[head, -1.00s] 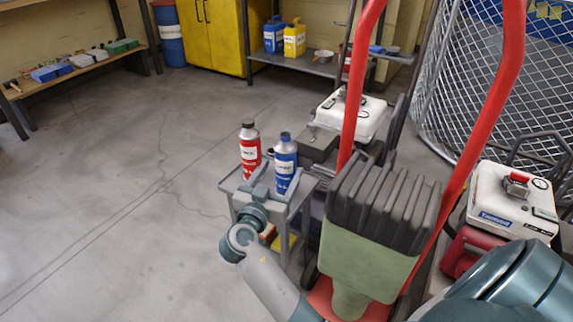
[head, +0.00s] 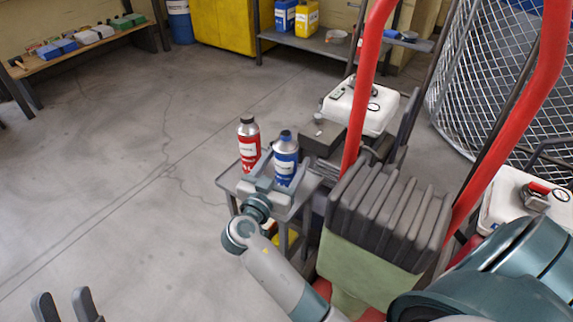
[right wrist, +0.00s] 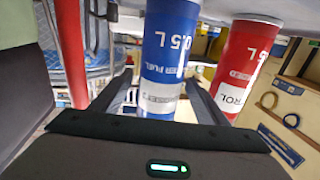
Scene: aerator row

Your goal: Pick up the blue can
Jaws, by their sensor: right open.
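The blue can (head: 286,160) stands upright on a small grey cart (head: 229,183), with a dark blue cap. The red can (head: 249,146) stands close beside it, to the left in the head view. My right gripper (head: 275,183) is low at the cart's near side, in front of the cans. In the right wrist view, its open fingers lie on either side of the blue can (right wrist: 163,50), and the red can (right wrist: 246,65) is just beyond the right finger. Contact cannot be told. My left gripper (head: 64,306) is open and empty over the floor at bottom left.
A red-handled machine with a dark ribbed top (head: 388,215) stands right of the cart. A white-topped unit (head: 360,105) is behind the cart. A wire mesh cage (head: 480,90) stands at the right. The floor at left is clear.

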